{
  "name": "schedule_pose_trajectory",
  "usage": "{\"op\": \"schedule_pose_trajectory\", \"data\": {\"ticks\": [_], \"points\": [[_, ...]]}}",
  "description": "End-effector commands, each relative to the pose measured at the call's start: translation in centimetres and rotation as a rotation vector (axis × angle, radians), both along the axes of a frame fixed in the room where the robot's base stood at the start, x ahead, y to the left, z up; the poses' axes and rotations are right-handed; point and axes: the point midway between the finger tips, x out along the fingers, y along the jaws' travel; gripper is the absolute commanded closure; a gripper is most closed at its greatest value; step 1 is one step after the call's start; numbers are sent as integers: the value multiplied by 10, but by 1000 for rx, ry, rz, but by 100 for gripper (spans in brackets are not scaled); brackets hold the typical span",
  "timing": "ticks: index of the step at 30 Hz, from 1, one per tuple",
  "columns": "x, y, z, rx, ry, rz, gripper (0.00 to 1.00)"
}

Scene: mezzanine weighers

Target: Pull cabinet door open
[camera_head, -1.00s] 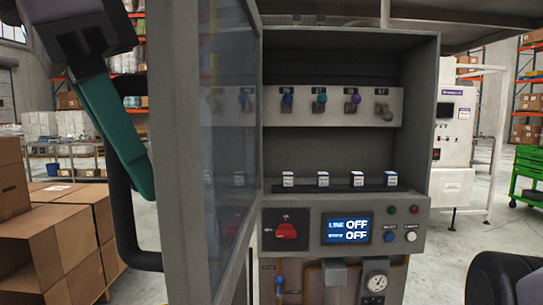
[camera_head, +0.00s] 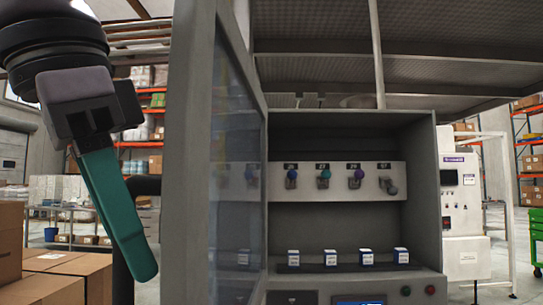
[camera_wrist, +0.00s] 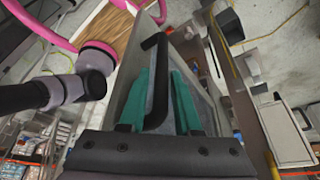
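The grey cabinet door (camera_head: 188,150), with a glass pane (camera_head: 238,165), stands swung out from the left side of the cabinet (camera_head: 425,190). The cabinet interior shows. The door's black bar handle (camera_head: 122,250) is at the door's left and partly hidden behind my gripper. My gripper (camera_head: 143,272) has teal fingers pointing down, just left of the door edge. In the wrist view the handle (camera_wrist: 158,85) lies between the teal fingers (camera_wrist: 166,85). The fingers are apart, with a gap beside the handle on the right. Whether a finger touches the handle is unclear.
Cardboard boxes (camera_head: 75,275) stand at the lower left, close to the door and my gripper. Inside the cabinet are a row of coloured knobs (camera_head: 323,174) and small white-and-blue blocks (camera_head: 330,257). A green cart (camera_head: 537,235) stands at the far right.

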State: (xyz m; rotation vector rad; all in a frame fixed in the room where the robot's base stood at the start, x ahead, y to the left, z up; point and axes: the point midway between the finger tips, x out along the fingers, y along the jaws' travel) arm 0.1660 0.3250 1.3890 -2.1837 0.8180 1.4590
Motion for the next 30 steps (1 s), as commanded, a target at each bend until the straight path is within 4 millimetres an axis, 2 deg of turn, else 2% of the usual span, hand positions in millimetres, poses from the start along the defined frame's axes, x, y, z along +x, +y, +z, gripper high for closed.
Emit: {"op": "schedule_pose_trajectory", "data": {"ticks": [6,12,18,30], "points": [[-13,13,44,2,2,4,68],[-22,20,71,0,3,1,68],[-26,22,80,2,1,1,68],[-26,22,80,2,1,0,68]]}}
